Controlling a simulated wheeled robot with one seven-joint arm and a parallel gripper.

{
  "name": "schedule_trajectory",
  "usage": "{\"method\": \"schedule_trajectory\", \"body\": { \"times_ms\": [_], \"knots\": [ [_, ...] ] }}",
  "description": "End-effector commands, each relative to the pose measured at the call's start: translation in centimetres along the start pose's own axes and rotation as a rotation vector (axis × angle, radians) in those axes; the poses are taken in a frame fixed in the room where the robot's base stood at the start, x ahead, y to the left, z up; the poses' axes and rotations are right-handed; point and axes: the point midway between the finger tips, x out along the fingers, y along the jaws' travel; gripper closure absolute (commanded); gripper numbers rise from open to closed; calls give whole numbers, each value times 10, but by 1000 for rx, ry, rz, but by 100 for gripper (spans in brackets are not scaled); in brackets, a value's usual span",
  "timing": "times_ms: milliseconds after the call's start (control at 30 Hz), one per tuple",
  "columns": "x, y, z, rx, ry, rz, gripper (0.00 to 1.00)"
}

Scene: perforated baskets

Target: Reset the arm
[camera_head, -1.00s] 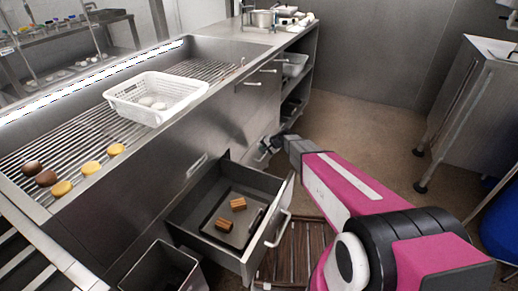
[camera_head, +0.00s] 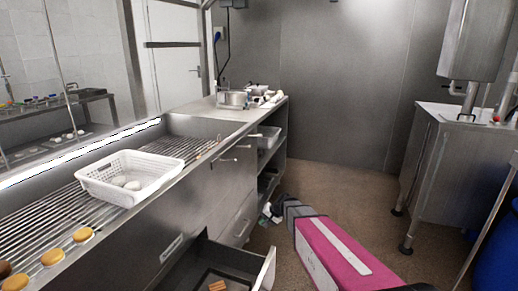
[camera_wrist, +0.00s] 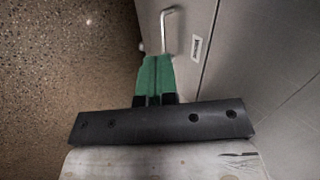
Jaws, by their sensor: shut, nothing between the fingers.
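My gripper (camera_head: 268,212) is in the head view at the far end of my pink arm, low beside the counter front and beyond the open drawer. In the wrist view its green fingers (camera_wrist: 156,78) are together with nothing between them. They point toward a bar handle (camera_wrist: 168,28) on a metal cabinet front, and I cannot tell how far off it is. The gripper holds nothing.
An open drawer (camera_head: 262,272) juts from the counter, with a brown block (camera_head: 217,286) inside. A white perforated basket (camera_head: 108,192) holding pale round items stands on the slatted counter, near yellow round items (camera_head: 52,257). A metal cabinet (camera_head: 440,175) stands right. Floor (camera_head: 335,190) between is clear.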

Motion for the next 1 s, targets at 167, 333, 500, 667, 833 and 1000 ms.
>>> {"method": "schedule_trajectory", "body": {
  "times_ms": [167, 333, 500, 667, 833, 1000],
  "knots": [
    [-76, 54, 63, -116, -43, 245, 100],
    [-140, 102, 108, -195, -89, 480, 100],
    [-177, 126, 130, -231, -118, 621, 100],
    [-186, 133, 134, -239, -126, 660, 100],
    [-185, 133, 133, -239, -126, 660, 100],
    [-185, 133, 133, -239, -126, 658, 100]
  ]
}}
